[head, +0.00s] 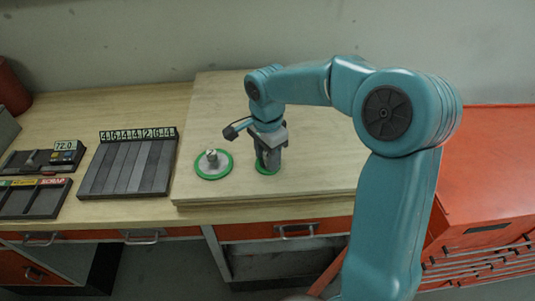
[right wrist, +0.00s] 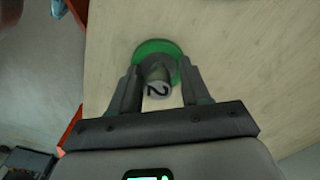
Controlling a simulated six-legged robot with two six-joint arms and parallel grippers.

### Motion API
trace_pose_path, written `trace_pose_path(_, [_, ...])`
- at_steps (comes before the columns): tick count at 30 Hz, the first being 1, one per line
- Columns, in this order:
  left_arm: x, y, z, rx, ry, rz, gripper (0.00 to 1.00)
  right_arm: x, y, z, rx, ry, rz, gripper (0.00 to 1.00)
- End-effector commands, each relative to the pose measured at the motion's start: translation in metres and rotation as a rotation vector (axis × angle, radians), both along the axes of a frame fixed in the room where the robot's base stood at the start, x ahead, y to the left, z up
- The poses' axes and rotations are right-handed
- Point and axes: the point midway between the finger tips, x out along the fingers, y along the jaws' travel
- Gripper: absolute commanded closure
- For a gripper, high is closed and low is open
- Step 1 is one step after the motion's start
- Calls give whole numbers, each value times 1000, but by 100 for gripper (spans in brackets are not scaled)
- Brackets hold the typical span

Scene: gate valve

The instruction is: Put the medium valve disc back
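Two green-rimmed discs with grey centre knobs rest on the wooden board. One disc (head: 212,164) lies flat to the left of my right gripper, with its knob up. The other disc (head: 266,167) is under my right gripper (head: 268,160) and partly hidden by it. No valve body is visible. My left gripper is not in view.
A sloped dark rack (head: 128,165) with number tiles on top stands left of the board (head: 320,185). Dark trays (head: 35,195), one labelled SCRAP, lie at the far left. An orange cabinet (head: 490,160) stands at the right. The board's back left area is clear.

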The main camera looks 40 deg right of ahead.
Motion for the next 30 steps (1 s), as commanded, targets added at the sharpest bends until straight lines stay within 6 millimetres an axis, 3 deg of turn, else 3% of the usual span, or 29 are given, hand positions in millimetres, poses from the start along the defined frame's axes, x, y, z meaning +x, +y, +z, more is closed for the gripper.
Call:
trace_pose_path(9, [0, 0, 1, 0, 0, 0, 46, 0, 0, 0, 0, 1, 0, 46])
trace_pose_path(14, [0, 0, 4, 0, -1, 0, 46, 1, 0, 11, -1, -2, 0, 46])
trace_pose_path(24, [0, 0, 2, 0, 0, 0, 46, 1, 0, 87, -1, -4, 0, 46])
trace_pose_path(30, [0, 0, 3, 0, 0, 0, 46, 1, 0, 117, -1, -2, 0, 46])
